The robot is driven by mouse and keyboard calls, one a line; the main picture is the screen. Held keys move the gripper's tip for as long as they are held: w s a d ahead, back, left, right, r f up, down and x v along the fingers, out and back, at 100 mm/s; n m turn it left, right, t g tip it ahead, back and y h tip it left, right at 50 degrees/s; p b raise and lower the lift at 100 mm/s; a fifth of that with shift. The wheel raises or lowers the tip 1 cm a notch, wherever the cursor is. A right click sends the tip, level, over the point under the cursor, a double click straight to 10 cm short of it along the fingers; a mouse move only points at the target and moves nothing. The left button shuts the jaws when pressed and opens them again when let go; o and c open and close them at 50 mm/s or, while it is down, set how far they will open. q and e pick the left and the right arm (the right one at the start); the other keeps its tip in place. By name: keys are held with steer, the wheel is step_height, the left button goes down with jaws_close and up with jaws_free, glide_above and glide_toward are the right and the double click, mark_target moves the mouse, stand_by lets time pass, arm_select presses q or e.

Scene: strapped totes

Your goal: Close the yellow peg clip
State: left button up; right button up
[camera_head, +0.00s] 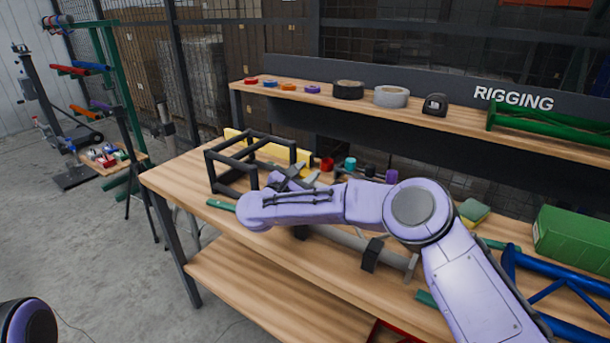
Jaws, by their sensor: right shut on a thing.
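My right gripper (284,181) is over the workbench, at the front right corner of a black open frame (213,170). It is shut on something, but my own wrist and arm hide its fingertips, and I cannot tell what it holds. I cannot make out a yellow peg clip for certain. A long yellow bar (290,152) lies behind the black frame, partly covered by it. My left gripper is out of view; only a bit of my left arm shows at the bottom left corner.
The wooden workbench (172,181) carries red, teal and dark pegs (349,164), a grey tube (340,237), a green box (575,238) and blue trusses (560,290). A raised shelf (425,114) behind holds tape rolls and small coloured rings.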

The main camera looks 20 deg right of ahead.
steer(key=shift+w+f+n+b, duration=0.1)
steer(key=shift+w+n+b, duration=0.05)
steer(key=shift+n+b, duration=0.3)
steer(key=shift+w+a+r+n+b, duration=0.15)
steer(key=shift+w+n+b, duration=0.1)
steer(key=shift+n, duration=0.35)
steer(key=shift+w+a+r+n+b, duration=0.1)
steer(key=shift+a+r+n+b, duration=0.1)
steer(key=shift+n, duration=0.35)
steer(key=shift+w+a+r+n+b, duration=0.2)
steer(key=shift+w+n, duration=0.1)
steer(key=shift+n, duration=0.5)
steer(key=shift+w+a+r+n+b, duration=0.1)
steer(key=shift+w+a+n+b, duration=0.15)
steer(key=shift+n, duration=0.55)
steer(key=shift+w+r, duration=0.1)
steer(key=o, duration=0.9)
